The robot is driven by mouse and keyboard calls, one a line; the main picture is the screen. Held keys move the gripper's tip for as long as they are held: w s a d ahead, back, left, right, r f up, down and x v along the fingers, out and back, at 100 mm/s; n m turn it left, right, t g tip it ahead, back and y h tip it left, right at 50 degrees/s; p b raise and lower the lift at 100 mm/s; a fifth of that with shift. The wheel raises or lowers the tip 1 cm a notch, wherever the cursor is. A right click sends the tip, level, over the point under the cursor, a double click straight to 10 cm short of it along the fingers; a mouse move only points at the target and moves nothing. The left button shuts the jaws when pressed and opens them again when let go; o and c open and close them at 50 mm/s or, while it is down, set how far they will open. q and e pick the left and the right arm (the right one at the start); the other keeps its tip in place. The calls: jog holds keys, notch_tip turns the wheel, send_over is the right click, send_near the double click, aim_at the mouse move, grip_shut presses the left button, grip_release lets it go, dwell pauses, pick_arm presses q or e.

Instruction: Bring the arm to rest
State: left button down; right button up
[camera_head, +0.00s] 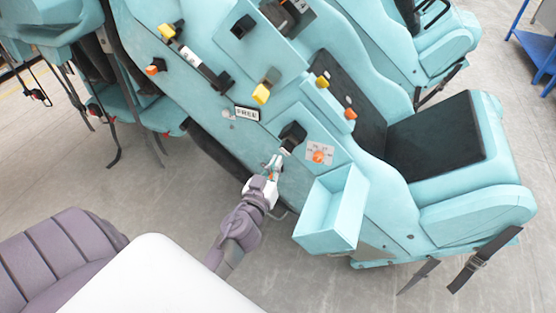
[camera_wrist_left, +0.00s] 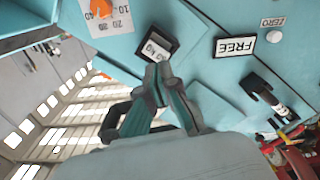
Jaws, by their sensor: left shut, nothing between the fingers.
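My left gripper (camera_head: 275,163) reaches in beside the teal coaster train (camera_head: 375,205), just below a black switch block (camera_head: 292,135) on its side panel. In the left wrist view the gripper's fingertips (camera_wrist_left: 158,72) are together and empty. They point at the black block (camera_wrist_left: 155,44) with a small lettered label. I cannot tell whether they touch it. My right gripper is in neither view.
An open teal box (camera_head: 345,215) juts out right of my gripper. An orange knob (camera_head: 319,156) and a FREE label (camera_head: 247,113) are on the panel. A seat (camera_head: 435,140) stands at the right. Straps (camera_head: 480,258) hang down. Grey floor lies clear below.

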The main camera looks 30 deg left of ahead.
pick_arm(q)
jog(key=v, duration=0.6)
jog(key=s+d+f+m+g+h, duration=0.1)
jog(key=s+d+f+g, duration=0.2)
jog(key=f, duration=0.8)
jog(key=s+d+f+m+g+h, duration=0.1)
jog(key=s+d+f+g, duration=0.15)
jog(key=f, duration=0.85)
jog(key=s+d+f+m+g+h, duration=0.1)
jog(key=s+d+f+g+h, duration=0.2)
jog(key=f, duration=0.8)
jog(key=s+f+m+g, duration=0.1)
jog(key=s+f+g, duration=0.1)
jog(key=s+f, duration=0.4)
jog(key=s+a+f+m+g, duration=0.1)
jog(key=s+f+g, duration=0.2)
jog(key=s, duration=1)
jog(key=s+f+m+g+y, duration=0.1)
jog(key=s+f+m+g, duration=0.1)
jog(key=s+f, duration=0.6)
jog(key=shift+s+a+f+g, duration=0.15)
jog(key=shift+s+f+g, duration=0.15)
jog(key=shift+s+g, duration=0.3)
